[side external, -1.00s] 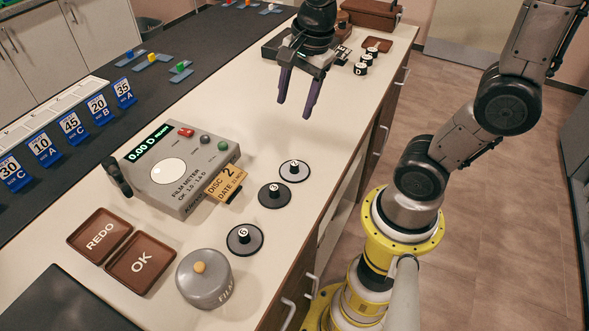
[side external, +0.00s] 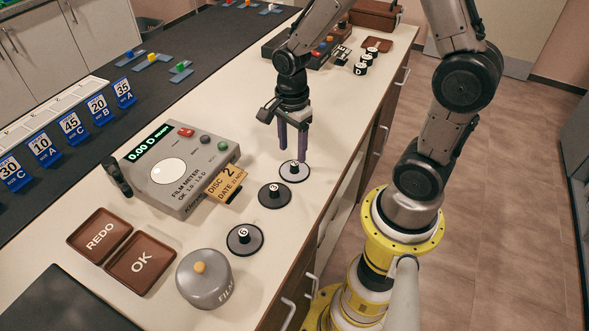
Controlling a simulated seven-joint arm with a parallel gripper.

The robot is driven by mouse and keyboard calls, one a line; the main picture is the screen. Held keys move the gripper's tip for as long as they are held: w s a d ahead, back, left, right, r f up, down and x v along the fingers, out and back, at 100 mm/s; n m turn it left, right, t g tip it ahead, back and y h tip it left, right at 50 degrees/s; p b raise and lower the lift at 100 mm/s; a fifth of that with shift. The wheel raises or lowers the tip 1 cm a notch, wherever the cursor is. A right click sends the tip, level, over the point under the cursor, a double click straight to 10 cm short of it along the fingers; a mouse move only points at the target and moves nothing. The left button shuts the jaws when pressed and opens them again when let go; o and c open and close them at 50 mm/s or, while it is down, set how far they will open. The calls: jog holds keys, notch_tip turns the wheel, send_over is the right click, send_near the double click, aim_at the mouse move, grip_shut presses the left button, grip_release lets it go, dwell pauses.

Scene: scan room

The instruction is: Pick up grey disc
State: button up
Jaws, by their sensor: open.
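Three discs with black knobs lie in a row on the white counter. The farthest is a light grey disc (side external: 296,177). Which one the task calls grey I cannot tell for sure. My gripper (side external: 292,156) is open and points down, with its two purple fingers just above the farthest disc, around or slightly behind its knob. I cannot tell whether they touch it.
A film meter (side external: 183,170) with a yellow disc/date card (side external: 226,186) stands left of the discs. Brown REDO (side external: 99,252) and OK (side external: 122,275) trays and a grey lidded pot (side external: 205,290) are nearer. Small black canisters (side external: 361,69) stand at the back.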

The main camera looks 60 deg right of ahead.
aim_at(295, 163)
jog(key=shift+s+d+f, duration=0.1)
jog(key=shift+d+f, duration=0.1)
jog(key=shift+f, duration=1.1)
jog(key=shift+d+f, duration=0.2)
jog(key=shift+f, duration=1.1)
grip_shut()
